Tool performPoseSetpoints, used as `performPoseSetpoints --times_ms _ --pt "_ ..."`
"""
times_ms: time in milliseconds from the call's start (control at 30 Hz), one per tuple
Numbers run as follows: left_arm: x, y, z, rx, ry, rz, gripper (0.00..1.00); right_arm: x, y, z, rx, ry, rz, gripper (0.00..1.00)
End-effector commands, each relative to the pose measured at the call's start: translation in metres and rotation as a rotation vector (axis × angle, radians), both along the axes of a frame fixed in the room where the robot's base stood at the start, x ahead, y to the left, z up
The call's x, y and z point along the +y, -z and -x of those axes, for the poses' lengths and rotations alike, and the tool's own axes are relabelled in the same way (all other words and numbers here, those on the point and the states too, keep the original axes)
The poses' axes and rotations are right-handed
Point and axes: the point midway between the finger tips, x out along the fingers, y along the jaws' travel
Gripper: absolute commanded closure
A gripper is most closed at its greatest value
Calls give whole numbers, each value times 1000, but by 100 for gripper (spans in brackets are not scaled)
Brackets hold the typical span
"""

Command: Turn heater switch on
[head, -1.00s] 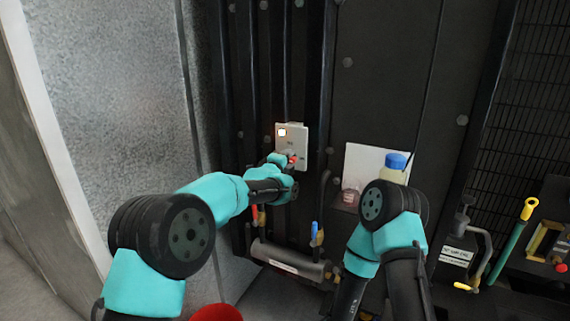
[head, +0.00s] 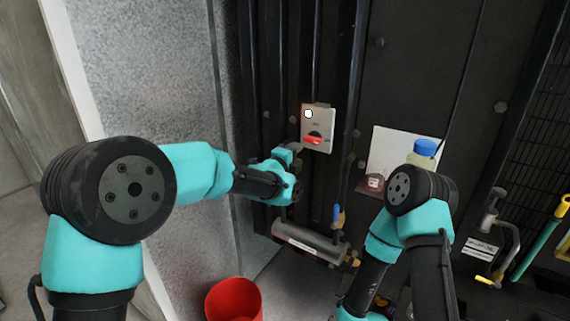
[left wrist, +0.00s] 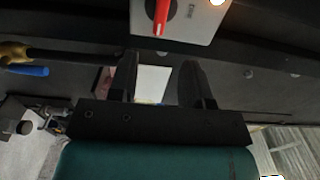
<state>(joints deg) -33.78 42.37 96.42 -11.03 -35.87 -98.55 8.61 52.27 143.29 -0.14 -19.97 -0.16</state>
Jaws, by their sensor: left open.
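The heater switch is a light grey box (head: 324,122) on the black panel, with a red handle (head: 313,140) and a glowing white lamp (head: 308,114). The handle lies nearly level across its dark round base in the head view. In the left wrist view the red handle (left wrist: 161,15) shows at the top edge, beyond the fingers. My left gripper (head: 294,150) is just left of and below the box, apart from the handle. In the left wrist view its two fingers (left wrist: 160,80) are spread with nothing between them. My right gripper is out of view.
A grey cylinder (head: 308,244) and a blue-handled valve (head: 337,214) sit below. A red bucket (head: 234,299) stands on the floor. A metal wall (head: 145,80) closes the left side.

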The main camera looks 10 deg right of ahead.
Motion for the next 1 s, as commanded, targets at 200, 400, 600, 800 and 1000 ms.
performPoseSetpoints --times_ms 200,400,600,800,1000 --pt "25 -1 27 -1 0 -1 55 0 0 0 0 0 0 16" --pt "37 0 41 -1 0 -1 55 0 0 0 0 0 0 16" --pt "39 0 44 -1 0 -1 55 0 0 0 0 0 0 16" --pt "40 1 43 2 0 -1 55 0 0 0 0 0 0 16" --pt "58 33 39 106 -25 25 55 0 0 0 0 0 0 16"
